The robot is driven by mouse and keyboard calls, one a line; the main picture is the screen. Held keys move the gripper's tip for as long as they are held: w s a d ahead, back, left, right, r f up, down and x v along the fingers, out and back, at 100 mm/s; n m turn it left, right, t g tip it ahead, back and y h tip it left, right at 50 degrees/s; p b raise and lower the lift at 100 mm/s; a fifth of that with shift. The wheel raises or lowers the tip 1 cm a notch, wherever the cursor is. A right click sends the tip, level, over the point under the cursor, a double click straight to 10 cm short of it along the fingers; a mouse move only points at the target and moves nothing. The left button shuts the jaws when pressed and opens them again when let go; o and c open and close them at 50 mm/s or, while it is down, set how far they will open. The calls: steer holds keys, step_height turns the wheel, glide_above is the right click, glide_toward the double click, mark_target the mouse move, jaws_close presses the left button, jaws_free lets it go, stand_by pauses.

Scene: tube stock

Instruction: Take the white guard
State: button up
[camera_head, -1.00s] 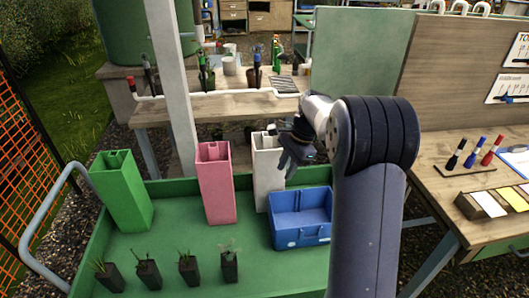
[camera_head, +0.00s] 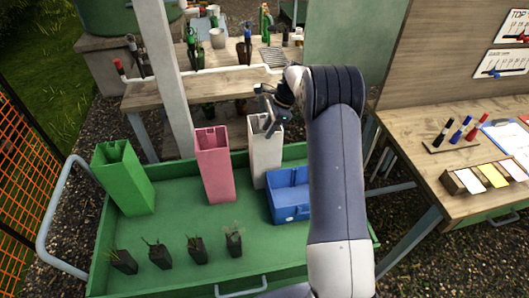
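The white guard (camera_head: 264,158) is a tall square tube standing upright on the green cart, right of the pink guard (camera_head: 215,168) and behind the blue crate. The green guard (camera_head: 124,178) stands at the cart's left. My gripper (camera_head: 269,123) is at the top of the white guard, in front of its upper part in the picture. Its fingers point down and partly hide the guard's rim. I cannot tell whether they touch or straddle the wall, nor how far apart they are.
The green cart (camera_head: 180,229) carries a blue crate (camera_head: 287,204) at right and several potted seedlings (camera_head: 196,248) along the front. A pale post (camera_head: 167,80) rises behind the cart. A wooden bench (camera_head: 440,160) with markers stands at right. The cart's middle is clear.

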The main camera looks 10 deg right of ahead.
steer(key=p, duration=0.1)
glide_above(265, 153)
step_height(265, 153, down, 5)
steer(key=shift+w+a+r, duration=0.1)
steer(key=shift+c, duration=0.2)
jaws_close()
